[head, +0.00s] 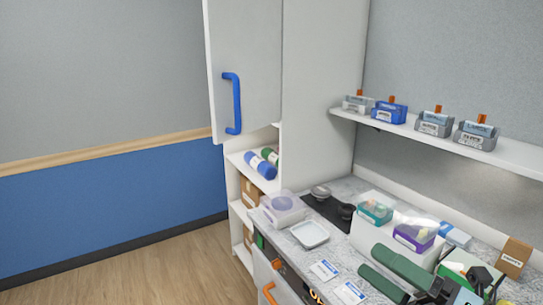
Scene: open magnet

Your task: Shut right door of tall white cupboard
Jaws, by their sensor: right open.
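The tall white cupboard (325,80) stands at the centre back. Its pale grey-white door (255,60), with a vertical blue handle (234,104), stands out at an angle from the front, joined along its right edge, so it is open. How far it swings is hard to judge, and it hides the upper inside. My right gripper (370,259) is low at the right, over the counter, with two dark green fingers apart and nothing visible between them. It is well below and right of the door, not touching it. My left gripper is not in view.
Open shelves below the door hold rolled bottles (261,165) and cardboard boxes (250,191). The speckled counter (343,235) carries a white dish (310,234), a clear-lidded box (283,208) and several bins. A wall shelf (450,145) juts out at right. The floor (150,275) at left is clear.

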